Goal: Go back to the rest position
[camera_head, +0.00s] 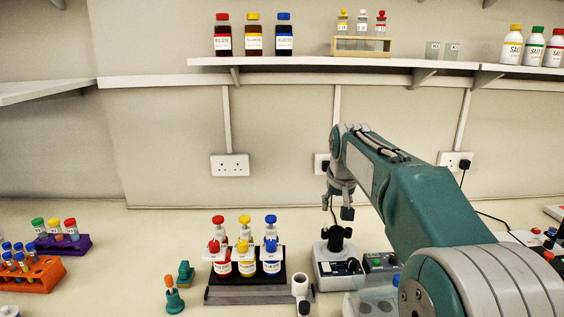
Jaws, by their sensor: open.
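My gripper (337,207) hangs from the end of my teal arm, right of the picture's middle. It points down with its fingers apart and nothing visible between them. In the picture it is just above a grey device with a black top (332,265), perhaps a vortex mixer. I cannot tell the exact height between them.
An orange rack (37,277) and a purple rack (62,245) stand at the left. A teal stand (174,300) and a white upright piece (300,288) stand on the bench. A wall shelf (300,63) holds bottles above. The bench between the purple rack and bottles is mostly clear.

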